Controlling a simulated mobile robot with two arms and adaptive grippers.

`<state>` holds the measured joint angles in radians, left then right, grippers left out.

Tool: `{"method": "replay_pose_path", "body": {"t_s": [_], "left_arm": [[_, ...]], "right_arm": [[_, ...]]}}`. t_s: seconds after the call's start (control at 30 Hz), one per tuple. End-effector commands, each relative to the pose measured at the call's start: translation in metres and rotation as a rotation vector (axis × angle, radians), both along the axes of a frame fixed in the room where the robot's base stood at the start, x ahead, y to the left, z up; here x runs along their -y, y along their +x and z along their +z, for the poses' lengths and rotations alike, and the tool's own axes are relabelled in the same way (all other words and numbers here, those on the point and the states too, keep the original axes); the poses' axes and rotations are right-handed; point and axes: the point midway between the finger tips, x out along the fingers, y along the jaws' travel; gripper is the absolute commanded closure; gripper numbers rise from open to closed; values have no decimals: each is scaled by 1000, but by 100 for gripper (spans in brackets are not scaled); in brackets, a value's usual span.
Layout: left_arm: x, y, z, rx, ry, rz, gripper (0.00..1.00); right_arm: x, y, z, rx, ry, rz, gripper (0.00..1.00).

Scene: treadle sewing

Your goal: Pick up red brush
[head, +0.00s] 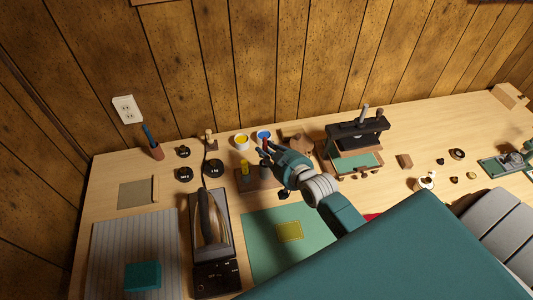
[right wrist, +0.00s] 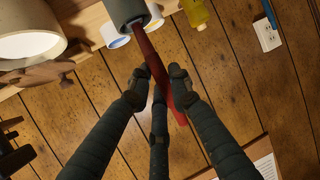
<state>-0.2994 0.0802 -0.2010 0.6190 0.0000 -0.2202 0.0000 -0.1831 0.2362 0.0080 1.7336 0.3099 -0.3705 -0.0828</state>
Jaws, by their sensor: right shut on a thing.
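The red brush (right wrist: 155,62) runs between the fingers of my right gripper (right wrist: 160,84) in the right wrist view, slanting down past the fingertips. Its upper end meets a dark grey cylinder (right wrist: 125,14); I cannot tell whether that is part of the brush or a holder. In the head view a bit of the red brush (head: 265,144) shows at my right gripper (head: 270,154), which is shut on it above a wooden block (head: 266,184). Most of the brush is hidden there by the gripper. My left gripper is not in view.
Paint pots, one yellow (head: 241,142) and one blue (head: 264,135), stand just behind.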

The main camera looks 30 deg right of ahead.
Motion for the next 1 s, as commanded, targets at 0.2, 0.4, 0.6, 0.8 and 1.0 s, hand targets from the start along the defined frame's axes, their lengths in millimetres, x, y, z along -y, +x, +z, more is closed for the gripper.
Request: {"method": "replay_pose_path", "body": {"t_s": [0.2,0.4,0.6,0.8,1.0], "left_arm": [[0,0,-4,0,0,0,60],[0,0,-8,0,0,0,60],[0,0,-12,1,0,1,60],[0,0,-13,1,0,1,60],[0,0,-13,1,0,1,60]], "right_arm": [[0,0,43,6,-1,0,99],[0,0,94,7,-3,0,99],[0,1,143,6,-3,0,99],[1,1,170,2,-1,-1,99],[0,0,177,0,0,-1,99]]}}
